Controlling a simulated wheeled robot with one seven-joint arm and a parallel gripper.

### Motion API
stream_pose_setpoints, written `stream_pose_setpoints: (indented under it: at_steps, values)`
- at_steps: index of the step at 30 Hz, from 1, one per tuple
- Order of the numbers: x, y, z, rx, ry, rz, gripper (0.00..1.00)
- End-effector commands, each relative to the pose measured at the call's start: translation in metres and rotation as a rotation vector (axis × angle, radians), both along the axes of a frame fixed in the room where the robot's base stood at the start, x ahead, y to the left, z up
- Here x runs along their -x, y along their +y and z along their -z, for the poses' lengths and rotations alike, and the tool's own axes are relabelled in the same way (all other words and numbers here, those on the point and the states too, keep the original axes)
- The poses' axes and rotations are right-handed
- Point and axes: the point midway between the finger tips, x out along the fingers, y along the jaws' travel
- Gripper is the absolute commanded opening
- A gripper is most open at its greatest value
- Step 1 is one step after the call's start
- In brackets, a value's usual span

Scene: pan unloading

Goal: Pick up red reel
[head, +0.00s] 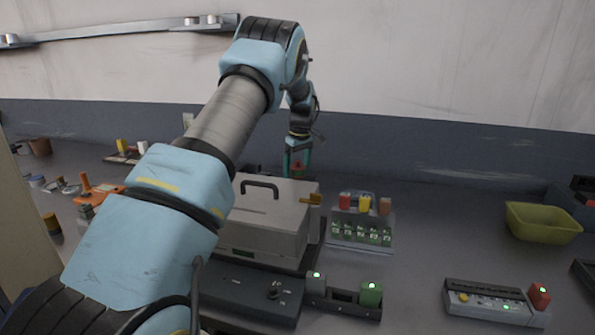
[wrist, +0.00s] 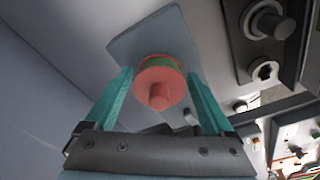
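The red reel, a red cylinder with a green band and a narrower red knob, shows in the middle of the wrist view (wrist: 158,82). In the head view it is a small red patch (head: 297,167) behind the grey case. My gripper (head: 297,163) points down there, its teal fingers apart on both sides of the reel. In the wrist view the gripper (wrist: 160,75) has its fingers spread wide, with the tips close beside the reel's left and right edges. Whether they touch it cannot be told. A grey-blue plate (wrist: 127,45) lies behind the reel.
The grey case (head: 270,212) with a handle stands before my gripper. A rack (head: 345,243) with red, yellow and brown pieces is to its right. A yellow-green bin (head: 543,224) and a button panel (head: 480,298) are further right. Free table lies between rack and bin.

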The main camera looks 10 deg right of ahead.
Motion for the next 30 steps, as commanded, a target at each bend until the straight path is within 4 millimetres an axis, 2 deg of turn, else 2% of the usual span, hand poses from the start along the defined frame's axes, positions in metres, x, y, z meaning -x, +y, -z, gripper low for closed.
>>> stream_pose_setpoints:
  at_steps: [2,20,30]
  values:
    - [0.0,0.0,-0.0002,0.0,0.0,0.0,0.78]
    - [0.0001,0.0,-0.0005,0.0,0.0,0.0,0.1]
    - [-0.0006,-0.0004,-0.0073,0.001,-0.002,0.0,0.08]
